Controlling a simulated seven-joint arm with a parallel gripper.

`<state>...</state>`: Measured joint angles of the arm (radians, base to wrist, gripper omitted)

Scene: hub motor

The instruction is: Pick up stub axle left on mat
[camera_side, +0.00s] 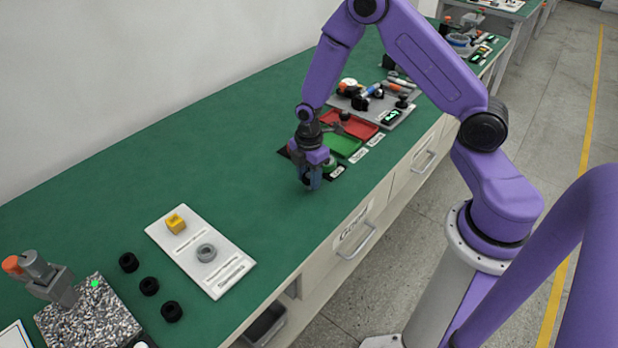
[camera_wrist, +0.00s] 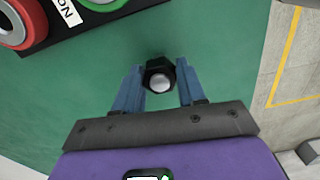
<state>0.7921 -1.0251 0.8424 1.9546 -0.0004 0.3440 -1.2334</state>
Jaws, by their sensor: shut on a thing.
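My gripper (camera_side: 311,180) is low over the green mat (camera_side: 235,190), towards the front edge of the bench. In the wrist view the two blue fingers of my gripper (camera_wrist: 159,72) are on either side of the stub axle (camera_wrist: 159,83), a black hex-shaped part with a round silver end, and are shut on it. The end of the axle faces the wrist camera. Its far end is hidden, so I cannot tell whether it touches the mat. In the side view the fingers mostly hide the axle.
Close behind my gripper are a green tray (camera_side: 343,146), a red tray (camera_side: 350,124) and a dark holder with coloured rings (camera_wrist: 23,22). A white board (camera_side: 222,260) with a yellow block and grey ring lies left. Several black rings (camera_side: 149,286) lie beyond it. The mat between is clear.

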